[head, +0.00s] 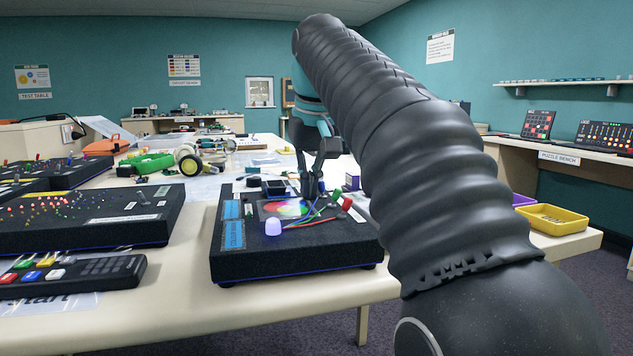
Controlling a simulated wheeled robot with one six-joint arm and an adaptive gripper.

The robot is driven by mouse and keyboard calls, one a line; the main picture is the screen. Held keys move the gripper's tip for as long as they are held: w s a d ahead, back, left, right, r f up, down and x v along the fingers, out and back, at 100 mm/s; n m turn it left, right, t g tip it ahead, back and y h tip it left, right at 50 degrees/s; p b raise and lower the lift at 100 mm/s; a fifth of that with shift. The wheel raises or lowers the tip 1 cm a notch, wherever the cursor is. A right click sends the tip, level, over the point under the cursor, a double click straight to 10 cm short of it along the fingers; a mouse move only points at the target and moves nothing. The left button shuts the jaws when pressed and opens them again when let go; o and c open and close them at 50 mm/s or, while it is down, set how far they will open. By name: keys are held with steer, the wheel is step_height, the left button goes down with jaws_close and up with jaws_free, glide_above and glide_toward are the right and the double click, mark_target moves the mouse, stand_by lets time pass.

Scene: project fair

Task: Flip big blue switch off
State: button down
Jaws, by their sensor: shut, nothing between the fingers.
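My gripper (312,190) is shut and empty. It points down over the back part of a black sloped box (240,262). The box carries a colour wheel (284,208), blue labels, coloured wires and a glowing pale violet dome lamp (273,226). A red knob (346,203) and a green knob (336,195) stand at the right of the wheel. I cannot make out a big blue switch; the gripper and arm hide part of the box's back and right side. I cannot tell whether the fingertips touch anything.
A black board with many coloured pins (90,218) and a button panel (75,280) stand at the left. A yellow tray (553,220) lies at the right. Wheeled parts and a green tray (146,163) lie behind.

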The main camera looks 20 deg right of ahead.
steer(key=shift+d, duration=0.35)
steer(key=shift+r, duration=0.1)
steer(key=r+p, duration=0.5)
steer(key=shift+a, duration=0.25)
steer(key=shift+a+r, duration=0.1)
steer(key=shift+r, duration=0.8)
